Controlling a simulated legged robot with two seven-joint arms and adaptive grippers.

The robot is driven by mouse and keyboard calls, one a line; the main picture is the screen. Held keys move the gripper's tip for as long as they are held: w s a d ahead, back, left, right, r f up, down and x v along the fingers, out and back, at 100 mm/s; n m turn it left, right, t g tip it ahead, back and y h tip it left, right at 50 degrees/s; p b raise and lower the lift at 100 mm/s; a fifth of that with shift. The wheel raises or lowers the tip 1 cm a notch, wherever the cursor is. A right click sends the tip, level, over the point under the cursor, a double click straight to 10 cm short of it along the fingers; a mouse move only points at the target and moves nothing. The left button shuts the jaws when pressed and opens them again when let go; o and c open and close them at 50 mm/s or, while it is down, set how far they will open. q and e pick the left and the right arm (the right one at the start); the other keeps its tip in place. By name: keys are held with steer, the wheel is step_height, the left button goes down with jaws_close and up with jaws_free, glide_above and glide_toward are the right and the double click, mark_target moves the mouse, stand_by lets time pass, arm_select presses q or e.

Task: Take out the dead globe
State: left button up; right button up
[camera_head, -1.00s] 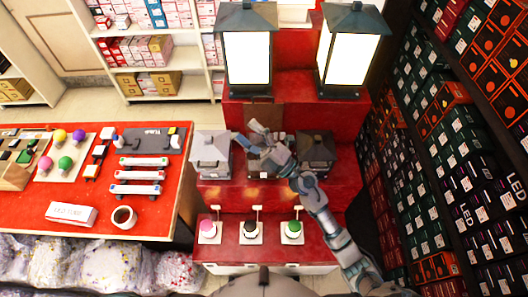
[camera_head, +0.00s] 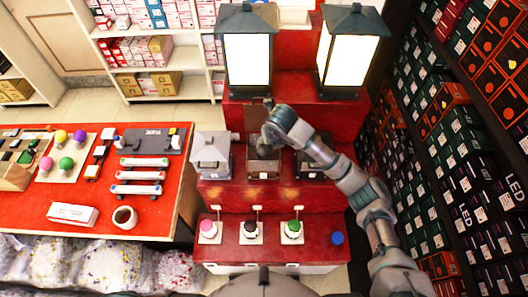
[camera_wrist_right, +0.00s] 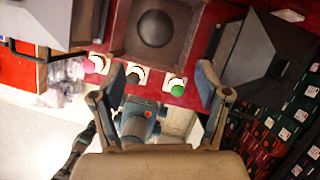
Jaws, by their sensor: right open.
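The middle lantern (camera_head: 264,168) stands with no roof between two roofed lanterns on the red stepped stand. In the right wrist view the open box of the middle lantern (camera_wrist_right: 118,42) holds a dark round globe (camera_wrist_right: 155,28). My right gripper (camera_head: 268,118) is raised at the back of this lantern in the head view. In the wrist view its two fingers (camera_wrist_right: 160,92) are spread wide with nothing between them; the globe lies beyond the fingertips. My left gripper is not in view.
A pale roofed lantern (camera_head: 211,150) stands at left and a dark one (camera_head: 314,163) at right, close beside the middle one. Pink (camera_head: 208,228), black (camera_head: 250,229) and green (camera_head: 293,229) buttons are on the lower step. A blue round thing (camera_head: 337,239) is right of them.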

mark_target(264, 149)
steer(key=x, duration=0.3)
steer(key=p+x, duration=0.1)
steer(key=x, duration=0.2)
steer(key=a+x, duration=0.1)
steer(key=x, duration=0.2)
steer(key=shift+r, duration=0.15)
steer(key=p+x, duration=0.1)
steer(key=x, duration=0.3)
steer(key=shift+w+p, duration=0.15)
steer(key=shift+p, duration=0.25)
steer(key=shift+w+f, duration=0.2)
steer(key=shift+f, duration=0.35)
steer(key=shift+a, duration=0.1)
steer(key=c, duration=0.9)
